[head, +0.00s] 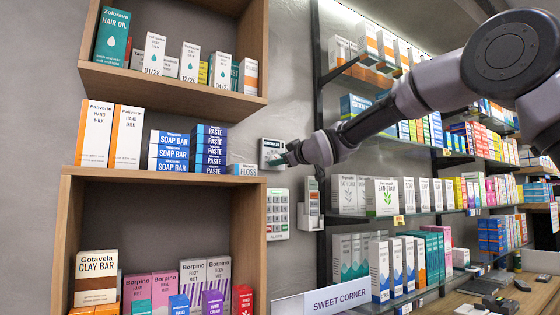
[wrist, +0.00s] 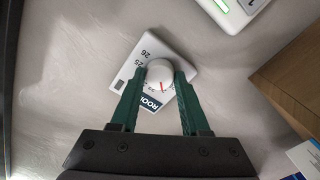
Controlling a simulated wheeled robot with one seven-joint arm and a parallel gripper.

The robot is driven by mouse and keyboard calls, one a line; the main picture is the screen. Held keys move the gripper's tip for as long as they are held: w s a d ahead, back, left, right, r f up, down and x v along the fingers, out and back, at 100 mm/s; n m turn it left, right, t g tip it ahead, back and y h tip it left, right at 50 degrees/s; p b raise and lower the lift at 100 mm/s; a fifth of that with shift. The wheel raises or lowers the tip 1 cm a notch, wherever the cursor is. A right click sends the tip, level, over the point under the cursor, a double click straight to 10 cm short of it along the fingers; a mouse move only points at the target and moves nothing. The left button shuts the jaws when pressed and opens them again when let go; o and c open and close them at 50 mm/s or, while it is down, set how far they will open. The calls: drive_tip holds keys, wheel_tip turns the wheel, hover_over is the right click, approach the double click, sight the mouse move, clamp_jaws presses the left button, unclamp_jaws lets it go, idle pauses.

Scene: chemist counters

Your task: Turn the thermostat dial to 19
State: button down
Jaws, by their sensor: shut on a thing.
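The thermostat (wrist: 183,48) is a white plate on the grey wall, turned at a slant in the wrist view. Its round white dial (wrist: 160,70) has a red pointer line toward the bottom of the picture. The numbers 25 and 26 show left of the dial; other numbers are hidden or too small to read. A dark label reading "ROO…" lies below it. My gripper (wrist: 159,76) is shut on the dial, one green finger on each side. In the head view the thermostat (head: 270,147) is partly hidden behind my gripper (head: 282,159).
A white keypad (head: 278,213) is on the wall below the thermostat. A wooden shelf (head: 165,178) with boxes stands close on the left. Glass shelves with many boxes (head: 381,197) are on the right, past a white wall device (head: 312,200).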

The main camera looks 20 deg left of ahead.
drive_tip(key=n, duration=1.1)
drive_tip(key=shift+f+n, duration=0.1)
drive_tip(key=shift+n, duration=0.2)
idle(0.4)
drive_tip(key=shift+c, duration=2)
unclamp_jaws()
